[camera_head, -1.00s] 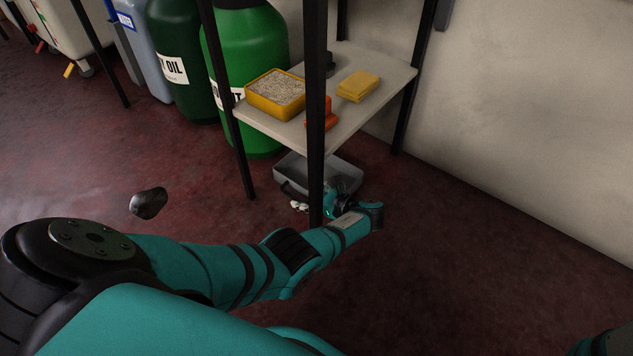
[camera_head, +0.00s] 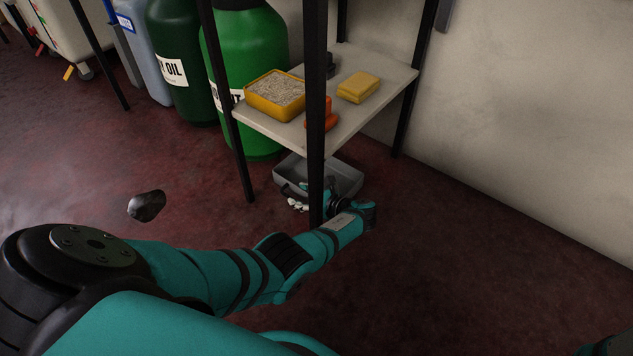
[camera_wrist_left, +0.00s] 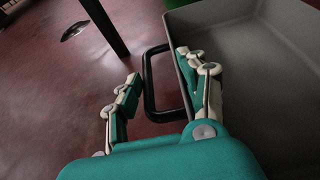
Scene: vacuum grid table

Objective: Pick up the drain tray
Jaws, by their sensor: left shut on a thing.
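The drain tray (camera_head: 345,177) is a grey open box with a black loop handle, low beneath the shelf. It fills the right side of the left wrist view (camera_wrist_left: 252,45), where its handle (camera_wrist_left: 149,85) stands out from the near wall. My left gripper (camera_head: 300,195) is at the tray's near left side, partly hidden by the black shelf post. In the left wrist view the gripper (camera_wrist_left: 160,66) has one finger inside the tray and the other outside beyond the handle, shut on the tray's handle side. Finger contact is hard to see.
A black shelf post (camera_head: 316,120) stands close in front of the tray and my left wrist. The shelf (camera_head: 355,118) above holds a yellow tub (camera_head: 274,94), yellow sponges (camera_head: 358,87) and an orange item (camera_head: 322,122). Green drums (camera_head: 250,50) stand behind. Floor at right is clear.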

